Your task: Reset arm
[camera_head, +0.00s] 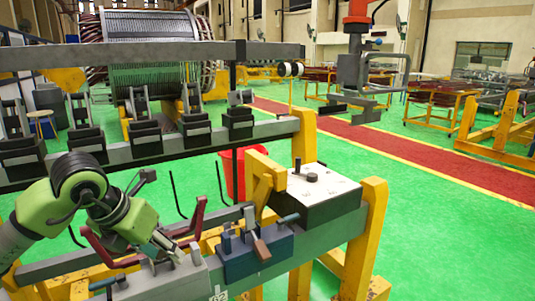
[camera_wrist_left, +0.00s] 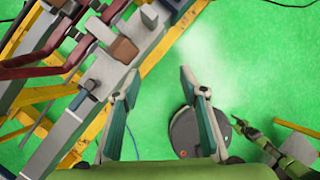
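My left arm comes in from the left in the head view, green and grey. Its left gripper (camera_head: 172,247) is low over the front beam, close to the grey clamp block on it. My right arm does not show in the head view. A green and white arm part of mine shows at the right of the wrist view; whether its small dark end is the right gripper is unclear.
The yellow-framed stand (camera_head: 370,230) carries a blue clamp block (camera_head: 255,253), dark red U-shaped bars (camera_head: 105,245) and a white-topped box (camera_head: 315,190). A red bucket (camera_head: 233,170) stands behind. A dark hanging tool (camera_head: 355,75) is at upper right.

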